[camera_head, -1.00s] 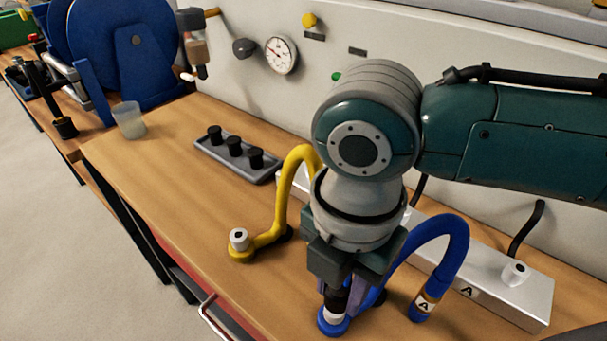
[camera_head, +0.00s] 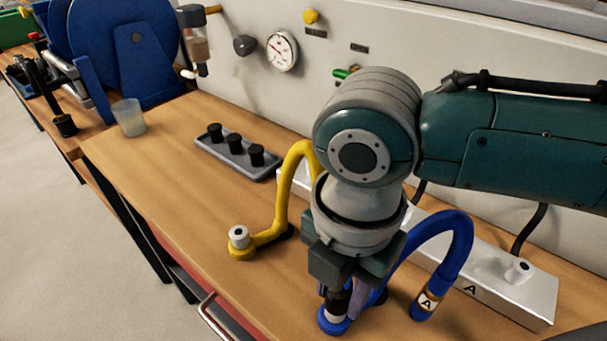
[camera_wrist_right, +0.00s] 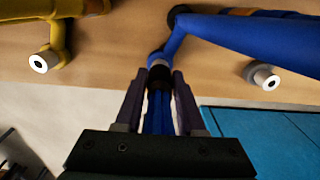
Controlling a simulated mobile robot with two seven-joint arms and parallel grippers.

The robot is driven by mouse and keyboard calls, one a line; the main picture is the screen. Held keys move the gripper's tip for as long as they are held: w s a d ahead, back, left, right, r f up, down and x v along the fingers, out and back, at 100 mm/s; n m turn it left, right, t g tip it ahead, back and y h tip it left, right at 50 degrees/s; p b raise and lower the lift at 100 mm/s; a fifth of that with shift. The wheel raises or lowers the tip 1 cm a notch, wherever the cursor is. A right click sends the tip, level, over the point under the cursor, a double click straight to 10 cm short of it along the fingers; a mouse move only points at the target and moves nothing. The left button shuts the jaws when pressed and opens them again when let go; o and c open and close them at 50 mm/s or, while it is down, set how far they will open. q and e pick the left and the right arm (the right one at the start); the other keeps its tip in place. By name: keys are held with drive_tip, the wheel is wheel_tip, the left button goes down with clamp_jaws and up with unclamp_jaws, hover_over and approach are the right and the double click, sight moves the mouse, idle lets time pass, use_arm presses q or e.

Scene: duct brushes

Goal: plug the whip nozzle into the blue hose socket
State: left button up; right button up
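The whip nozzle (camera_head: 339,300) is a dark piece standing about upright under my right gripper (camera_head: 342,292). Its lower end meets the pale collar of the blue hose socket (camera_head: 334,320), near the table's front edge. In the right wrist view, the black part of the nozzle (camera_wrist_right: 159,76) lies in line with the blue socket (camera_wrist_right: 160,58), with blue strands behind it. My right gripper's fingers (camera_wrist_right: 159,85) stand on both sides of the nozzle, with a narrow gap at each side. How deep the nozzle sits is hidden. My left gripper is not in view.
A yellow hose with a white socket (camera_head: 239,238) stands left of the gripper. A grey tray (camera_head: 225,156) holds three black pieces.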

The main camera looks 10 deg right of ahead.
drive_tip(key=o, duration=0.4)
drive_tip(key=shift+o, duration=0.2)
wheel_tip(320, 180, up, 10)
drive_tip(key=shift+p, duration=0.7)
